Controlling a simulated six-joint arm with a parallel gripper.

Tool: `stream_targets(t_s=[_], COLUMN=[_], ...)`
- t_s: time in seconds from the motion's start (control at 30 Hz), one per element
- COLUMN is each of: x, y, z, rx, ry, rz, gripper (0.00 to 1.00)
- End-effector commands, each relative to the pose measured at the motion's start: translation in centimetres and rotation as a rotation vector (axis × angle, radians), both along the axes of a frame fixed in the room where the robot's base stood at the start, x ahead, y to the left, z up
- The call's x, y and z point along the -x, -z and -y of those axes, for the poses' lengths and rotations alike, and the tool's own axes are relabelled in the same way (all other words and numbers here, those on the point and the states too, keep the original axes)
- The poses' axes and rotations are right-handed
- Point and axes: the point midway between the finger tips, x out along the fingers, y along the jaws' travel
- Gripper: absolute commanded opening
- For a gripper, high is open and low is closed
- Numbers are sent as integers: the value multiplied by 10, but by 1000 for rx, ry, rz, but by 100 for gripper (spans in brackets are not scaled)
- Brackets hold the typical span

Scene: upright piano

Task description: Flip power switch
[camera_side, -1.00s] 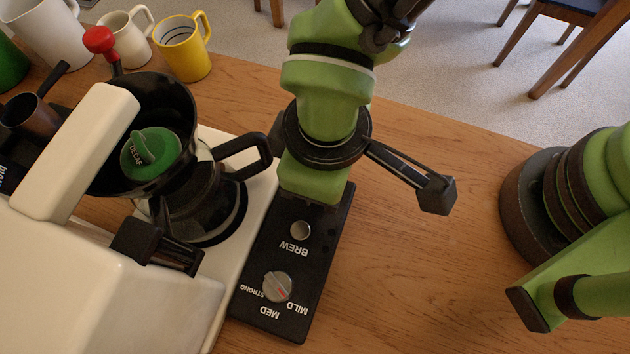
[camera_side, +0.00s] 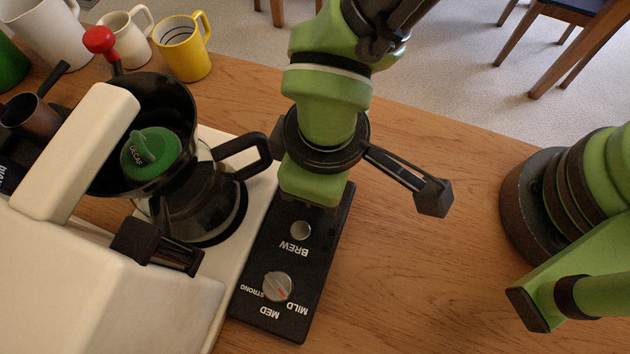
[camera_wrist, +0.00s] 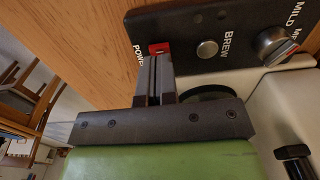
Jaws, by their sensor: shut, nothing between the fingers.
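The red power switch (camera_wrist: 159,47) shows in the wrist view at the end of the black control panel (camera_wrist: 190,30), next to a partly covered "POWER" label. The panel also shows in the side view (camera_side: 318,265), but there my arm hides the switch. My gripper (camera_wrist: 153,58) is shut and empty. Its fingertips are right at the red switch in the wrist view and cover part of it; I cannot tell whether they touch it. In the side view my gripper's body is over the far end of the panel, and its fingertips are hidden.
The panel has a BREW button (camera_side: 301,230) and a strength knob (camera_side: 277,286). The cream coffee machine (camera_side: 120,285) and glass carafe (camera_side: 205,205) stand left of the panel. A yellow mug (camera_side: 183,58) stands farther back.

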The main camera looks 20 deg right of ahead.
Motion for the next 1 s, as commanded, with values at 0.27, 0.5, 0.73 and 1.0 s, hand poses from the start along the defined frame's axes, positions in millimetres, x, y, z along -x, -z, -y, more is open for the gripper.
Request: stream_targets(t_s=[0.27, 0.5, 0.73, 1.0], x=[0, 0, 0, 0], y=[4, 8, 11, 16], z=[0, 0, 0, 0], rx=[1, 1, 0, 1], ry=[1, 0, 0, 0], rz=[-1, -1, 0, -1], gripper=[0, 0, 0, 0])
